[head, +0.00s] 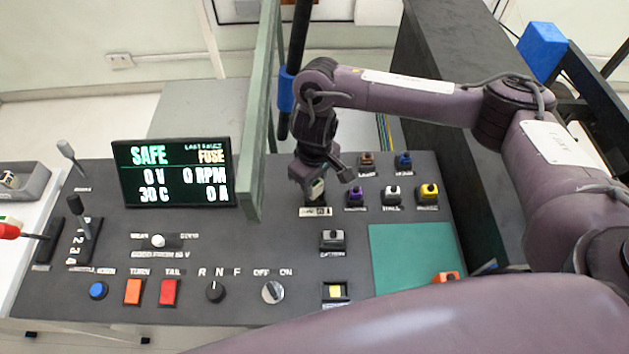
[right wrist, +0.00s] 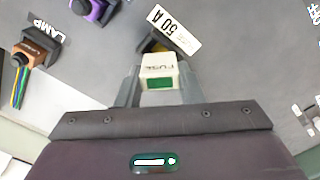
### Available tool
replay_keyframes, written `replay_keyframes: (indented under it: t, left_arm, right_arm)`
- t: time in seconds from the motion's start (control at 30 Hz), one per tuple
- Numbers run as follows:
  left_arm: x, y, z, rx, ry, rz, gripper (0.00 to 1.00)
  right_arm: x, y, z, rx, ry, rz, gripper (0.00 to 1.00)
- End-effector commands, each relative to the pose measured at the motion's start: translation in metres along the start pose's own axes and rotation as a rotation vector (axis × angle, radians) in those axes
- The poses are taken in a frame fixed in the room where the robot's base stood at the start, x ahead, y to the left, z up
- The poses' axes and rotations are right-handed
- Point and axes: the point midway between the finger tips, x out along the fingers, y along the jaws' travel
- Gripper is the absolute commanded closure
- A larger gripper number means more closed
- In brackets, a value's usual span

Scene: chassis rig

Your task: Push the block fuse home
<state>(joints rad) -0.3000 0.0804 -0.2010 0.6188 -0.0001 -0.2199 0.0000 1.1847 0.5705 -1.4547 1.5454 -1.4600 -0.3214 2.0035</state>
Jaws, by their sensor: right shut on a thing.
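The block fuse (right wrist: 158,72) is off-white with a green window and the word FUSE. My right gripper (head: 316,190) is shut on it, one finger on each side in the right wrist view. In the head view the gripper points down over the fuse's place on the panel, and a little of the pale fuse shows between the fingers. A dark holder with yellow on it (right wrist: 154,43) and a white 50 A label (right wrist: 174,29) lie just beyond the fuse. How deep the fuse sits in the holder is hidden. My left gripper is out of view.
A screen (head: 173,172) reads SAFE, FUSE, 0 V, 0 RPM. Purple (head: 357,196), white and yellow plugs stand right of the gripper. A green upright frame (head: 262,110) stands close on its left. A green mat (head: 412,255) is bare except near an orange piece (head: 447,279).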

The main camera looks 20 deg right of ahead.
Motion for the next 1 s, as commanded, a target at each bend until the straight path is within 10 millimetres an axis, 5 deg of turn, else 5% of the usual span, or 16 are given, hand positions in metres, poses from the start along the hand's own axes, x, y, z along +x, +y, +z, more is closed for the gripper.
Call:
replay_keyframes:
  t: [0.33,0.37,0.5,0.83,1.0]
  left_arm:
    - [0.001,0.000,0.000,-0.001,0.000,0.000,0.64]
    - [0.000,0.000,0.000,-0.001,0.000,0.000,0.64]
    - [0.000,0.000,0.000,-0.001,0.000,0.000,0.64]
    - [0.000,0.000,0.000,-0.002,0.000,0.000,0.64]
    - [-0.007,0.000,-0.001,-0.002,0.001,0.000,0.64]
  right_arm:
    - [0.007,0.000,0.000,0.000,-0.001,-0.001,0.88]
    - [0.007,0.000,0.000,0.000,0.000,-0.001,0.63]
    - [0.007,0.000,0.000,0.000,0.000,-0.001,0.45]
    - [0.004,0.000,0.000,-0.001,0.001,0.000,0.44]
    - [-0.019,0.001,-0.002,-0.003,0.005,0.003,0.44]
